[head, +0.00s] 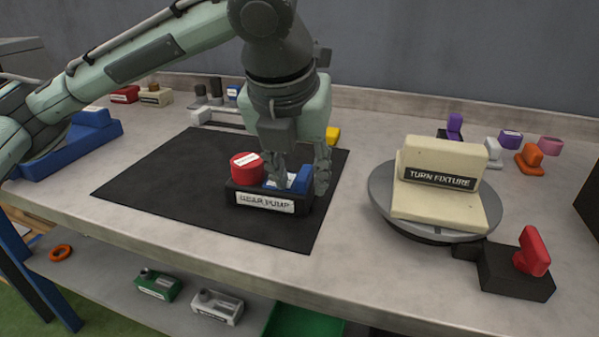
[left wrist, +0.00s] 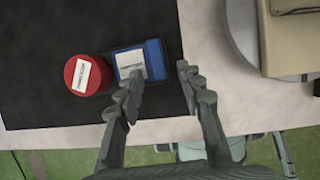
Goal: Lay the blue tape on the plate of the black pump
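The black pump (head: 240,190), labelled "GEAR PUMP", stands on the black mat. A red cylinder (head: 246,165) with a white label sits on its left part. A blue block-like piece (head: 302,178) with a white label sits on its right part; in the left wrist view it (left wrist: 156,60) looks rectangular. I cannot tell whether this is the blue tape. My left gripper (head: 299,180) is open over the pump's right part. In the left wrist view one fingertip overlaps the blue piece and the other is right of it, over the mat. My right gripper is not in view.
A turntable (head: 380,205) with a cream "TURN FIXTURE" stands to the right. In front of it is a black box with a red lever (head: 532,250). A blue tray (head: 70,150) lies at left. Small labelled items, one with blue (head: 232,92), stand at the back. The mat's front left (head: 160,190) is clear.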

